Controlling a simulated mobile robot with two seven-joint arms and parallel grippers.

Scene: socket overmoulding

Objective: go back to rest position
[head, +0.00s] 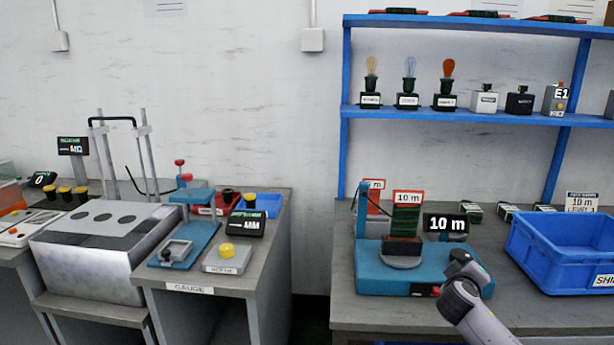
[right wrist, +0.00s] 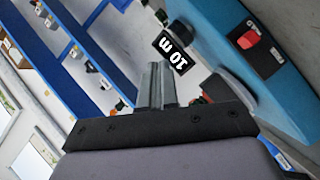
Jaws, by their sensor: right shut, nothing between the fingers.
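My right arm comes in from the lower right in the head view, and its gripper end (head: 460,272) is at the right front of the blue machine (head: 385,283) on the right bench. In the right wrist view my right gripper (right wrist: 157,68) has its two grey fingers together with nothing between them. The blue machine's side with a red button (right wrist: 248,40) shows there too, apart from the fingers. A black "10 m" display (head: 445,223) stands behind the machine, and it also shows in the right wrist view (right wrist: 174,51). My left gripper is in neither view.
A blue crate (head: 565,250) stands to the right of my right arm. A blue shelf (head: 470,113) with lamps and small boxes is behind. The gauge bench (head: 215,295) with a blue press (head: 190,240) is at left. A floor gap separates the benches.

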